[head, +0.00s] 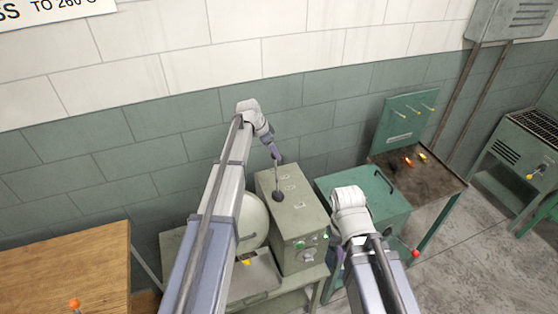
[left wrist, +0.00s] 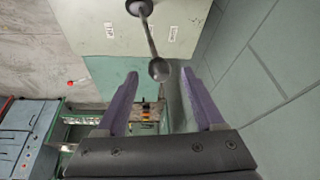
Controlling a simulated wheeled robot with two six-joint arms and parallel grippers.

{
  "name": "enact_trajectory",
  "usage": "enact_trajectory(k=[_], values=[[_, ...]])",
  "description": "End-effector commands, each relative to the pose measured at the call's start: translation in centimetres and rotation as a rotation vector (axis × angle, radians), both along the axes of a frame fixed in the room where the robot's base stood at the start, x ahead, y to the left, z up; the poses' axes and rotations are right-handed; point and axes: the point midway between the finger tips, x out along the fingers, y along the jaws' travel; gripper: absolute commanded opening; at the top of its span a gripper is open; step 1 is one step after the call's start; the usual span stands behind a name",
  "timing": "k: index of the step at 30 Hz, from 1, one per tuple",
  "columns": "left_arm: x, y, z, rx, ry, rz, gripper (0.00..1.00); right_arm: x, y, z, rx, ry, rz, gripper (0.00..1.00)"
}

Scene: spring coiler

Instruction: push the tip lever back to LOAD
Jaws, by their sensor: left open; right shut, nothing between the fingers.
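The tip lever (head: 276,173) is a thin rod rising from a dark round boot (head: 279,195) on top of the grey-green coiler box (head: 296,222). In the left wrist view, its dark ball knob (left wrist: 159,70) appears in line with the gap between my purple fingertips. My left gripper (left wrist: 160,78) is open around or just behind the knob; I cannot tell whether they touch. In the head view, my left gripper (head: 275,155) hides the knob. My right gripper (head: 339,260) is shut and empty before the coiler's right side.
A green cabinet (head: 368,195) stands right of the coiler, with a dark workbench (head: 420,172) beyond it. A wooden table (head: 65,265) is at left. The tiled wall (head: 150,140) is close behind the coiler. A round pale drum (head: 252,222) sits on the coiler's left side.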

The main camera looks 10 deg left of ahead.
Motion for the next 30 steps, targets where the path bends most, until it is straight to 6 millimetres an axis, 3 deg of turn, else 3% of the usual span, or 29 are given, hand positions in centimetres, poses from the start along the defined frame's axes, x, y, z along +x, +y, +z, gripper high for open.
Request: enact_trajectory(k=[13, 25, 30], values=[[1.7, -1.5, -5.7, 0.001, -0.001, 0.000, 0.70, 0.1, 0.0, -5.7, 0.001, -0.002, -0.004, 0.00], [1.9, -1.7, -6.1, 0.000, -0.002, 0.002, 0.70, 0.1, 0.0, -6.1, 0.001, -0.003, -0.004, 0.00], [1.9, -1.7, -6.1, 0.001, -0.001, 0.002, 0.52, 0.1, 0.0, -6.1, 0.001, -0.003, -0.004, 0.00]])
